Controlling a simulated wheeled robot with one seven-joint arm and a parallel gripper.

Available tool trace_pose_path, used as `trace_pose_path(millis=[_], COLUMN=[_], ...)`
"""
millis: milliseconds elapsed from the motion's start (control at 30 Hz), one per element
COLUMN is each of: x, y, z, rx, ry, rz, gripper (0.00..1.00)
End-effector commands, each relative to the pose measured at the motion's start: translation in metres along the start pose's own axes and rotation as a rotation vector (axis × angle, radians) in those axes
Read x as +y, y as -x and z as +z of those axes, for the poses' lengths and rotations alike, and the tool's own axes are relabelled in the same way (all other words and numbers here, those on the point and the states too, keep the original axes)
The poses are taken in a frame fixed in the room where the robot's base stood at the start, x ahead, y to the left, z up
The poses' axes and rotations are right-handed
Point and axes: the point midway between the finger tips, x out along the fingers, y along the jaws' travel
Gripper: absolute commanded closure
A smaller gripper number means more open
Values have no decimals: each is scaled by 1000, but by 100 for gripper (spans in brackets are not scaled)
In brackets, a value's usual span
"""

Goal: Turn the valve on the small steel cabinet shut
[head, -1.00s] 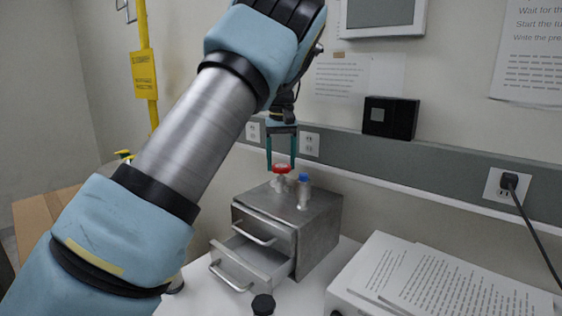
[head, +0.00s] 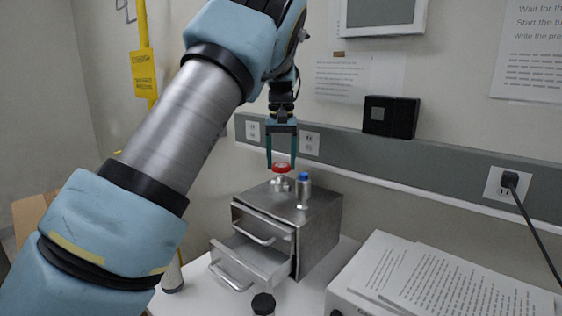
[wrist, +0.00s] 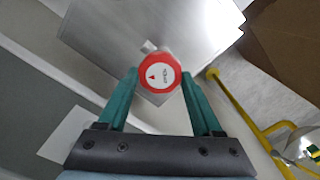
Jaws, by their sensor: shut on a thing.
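The small steel cabinet (head: 318,228) stands on a white table, its lower drawer (head: 250,262) pulled open. On its top is the valve with a round red knob (head: 281,168), beside a small fitting with a blue cap (head: 304,177). My gripper (head: 281,166) points down over the cabinet with its green fingers on either side of the red knob. The wrist view shows the red knob (wrist: 158,75) between the fingertips, with a white centre carrying a small red arrow and a word too small to read surely. My gripper is shut on the knob.
A black-capped object (head: 263,303) stands in front of the open drawer. A box with printed sheets (head: 440,285) is at the right. A wall rail (head: 440,160) with sockets runs behind the cabinet. A yellow pole (head: 146,60) stands at the left.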

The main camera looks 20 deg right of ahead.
Motion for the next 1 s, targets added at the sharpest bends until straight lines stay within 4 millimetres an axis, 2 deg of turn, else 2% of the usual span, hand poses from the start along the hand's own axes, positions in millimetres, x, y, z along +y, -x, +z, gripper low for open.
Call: trace_pose_path(millis=[1000], x=[2], y=[1], z=[1], rx=[2], ry=[-963], rz=[1], gripper=[89])
